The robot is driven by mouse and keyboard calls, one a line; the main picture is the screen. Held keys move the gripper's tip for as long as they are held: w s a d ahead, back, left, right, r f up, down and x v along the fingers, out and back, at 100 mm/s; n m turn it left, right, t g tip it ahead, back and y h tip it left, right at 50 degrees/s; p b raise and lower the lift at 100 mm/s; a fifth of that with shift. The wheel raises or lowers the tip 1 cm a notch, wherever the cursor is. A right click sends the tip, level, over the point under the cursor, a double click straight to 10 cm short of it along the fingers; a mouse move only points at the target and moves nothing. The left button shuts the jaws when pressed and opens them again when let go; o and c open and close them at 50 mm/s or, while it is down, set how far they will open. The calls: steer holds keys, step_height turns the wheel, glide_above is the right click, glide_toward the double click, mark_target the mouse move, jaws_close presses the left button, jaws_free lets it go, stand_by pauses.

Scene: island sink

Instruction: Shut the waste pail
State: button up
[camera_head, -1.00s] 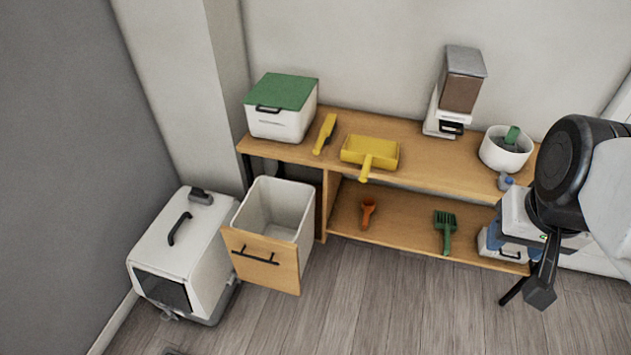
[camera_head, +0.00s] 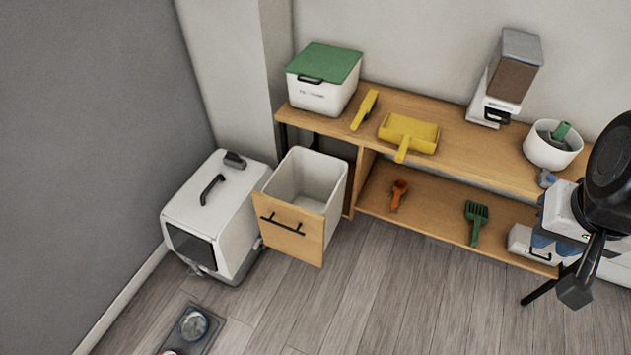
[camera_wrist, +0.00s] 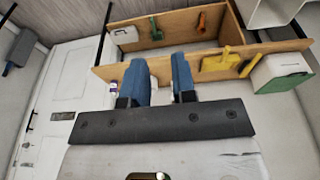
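The waste pail (camera_head: 322,180) is an open-topped white bin with a wooden front panel (camera_head: 288,228) and a black bar handle (camera_head: 283,223). It is pulled out at the left end of the wooden shelf unit and looks empty. My gripper (camera_head: 553,246) is at the right end of the shelf in the head view, far from the pail. In the wrist view its two blue fingers (camera_wrist: 158,78) are apart with nothing between them.
A white pet carrier (camera_head: 215,205) stands close left of the pail. A bowl tray (camera_head: 207,335) lies on the floor in front. The shelf unit (camera_head: 460,145) holds a green-lidded box (camera_head: 325,78), yellow tools and a dispenser (camera_head: 505,78). Floor right of the pail is clear.

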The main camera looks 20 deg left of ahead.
steer(key=shift+w+a+f+n, duration=0.15)
steer(key=shift+w+f+n, duration=0.25)
steer(key=shift+w, duration=0.1)
jaws_close()
steer(key=w+a+f+n+t+h, duration=0.2)
steer(key=w+a+f+n+h, duration=0.2)
steer(key=w+a+f+n, duration=0.65)
steer(key=w+a+f+n+t+h, duration=0.2)
steer(key=w+a+f+n+h, duration=0.2)
steer(key=w+a+f+n, duration=0.6)
steer(key=s+a+f+n+t+y, duration=0.1)
steer(key=s+a+f+n+y, duration=0.1)
steer(key=s+a+f+n, duration=0.3)
steer(key=s+a+f+n+t+y, duration=0.2)
steer(key=s+a+f+n+y, duration=0.1)
steer(key=a+f, duration=1)
steer(key=s+a+f+n+t+y, duration=0.2)
steer(key=s+a+f+n, duration=0.4)
steer(key=a+f, duration=0.3)
steer(key=shift+s+a+n+y, duration=0.4)
steer(key=shift+a+y, duration=0.2)
steer(key=shift+a, duration=0.35)
